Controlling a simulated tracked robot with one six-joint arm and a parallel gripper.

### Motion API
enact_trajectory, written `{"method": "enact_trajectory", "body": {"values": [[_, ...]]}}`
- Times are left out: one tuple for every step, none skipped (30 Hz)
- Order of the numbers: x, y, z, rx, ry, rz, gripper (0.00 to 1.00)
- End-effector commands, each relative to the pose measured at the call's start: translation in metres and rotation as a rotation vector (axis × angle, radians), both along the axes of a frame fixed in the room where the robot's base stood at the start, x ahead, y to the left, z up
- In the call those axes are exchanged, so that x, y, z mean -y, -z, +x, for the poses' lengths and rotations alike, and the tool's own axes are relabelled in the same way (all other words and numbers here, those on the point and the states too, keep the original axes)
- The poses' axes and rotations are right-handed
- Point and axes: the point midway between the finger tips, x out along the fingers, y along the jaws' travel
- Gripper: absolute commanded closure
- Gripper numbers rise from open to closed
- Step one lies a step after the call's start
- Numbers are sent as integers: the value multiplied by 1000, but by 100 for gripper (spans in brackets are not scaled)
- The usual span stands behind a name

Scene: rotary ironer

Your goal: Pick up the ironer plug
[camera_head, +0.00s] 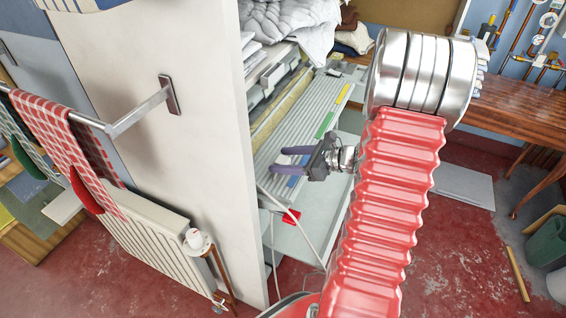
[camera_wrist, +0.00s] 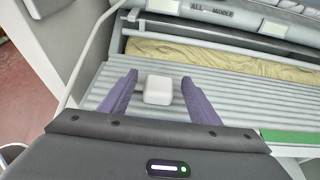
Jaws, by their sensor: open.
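A small white block with rounded edges, which looks like the ironer plug (camera_wrist: 157,90), shows in the wrist view just ahead of and between my purple fingers. It appears to lie on or just above the ribbed grey board of the ironer (camera_wrist: 240,88). My gripper (camera_wrist: 159,79) is open, with one finger on each side of the block and gaps visible beside it. In the head view my gripper (camera_head: 277,160) reaches left over the ribbed board (camera_head: 318,108).
A white cable (camera_wrist: 85,62) runs along the left in the wrist view. The ironer's padded roller (camera_wrist: 215,58) lies behind the board. A white side panel (camera_head: 205,130) stands left of my gripper. A red piece (camera_head: 291,216) hangs below the board's edge.

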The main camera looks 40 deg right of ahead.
Motion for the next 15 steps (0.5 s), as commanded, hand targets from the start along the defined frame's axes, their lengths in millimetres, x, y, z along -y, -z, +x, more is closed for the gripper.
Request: {"method": "enact_trajectory", "body": {"values": [[-3,2,4,0,-1,0,44],[-4,3,6,0,-1,0,44],[-5,4,8,0,0,-1,44],[-5,4,9,0,0,-1,44],[-5,4,9,0,1,-2,44],[-5,4,9,0,1,-2,44],[-5,4,9,0,1,-2,44],[-5,4,9,0,1,-2,44],[-5,4,9,0,1,-2,44],[-5,4,9,0,1,-2,44],[-5,4,9,1,1,-1,44],[-5,4,9,1,1,-1,44],[-5,4,9,1,1,-1,44],[-5,4,9,1,1,-1,44],[-5,4,9,1,1,-1,44]]}}
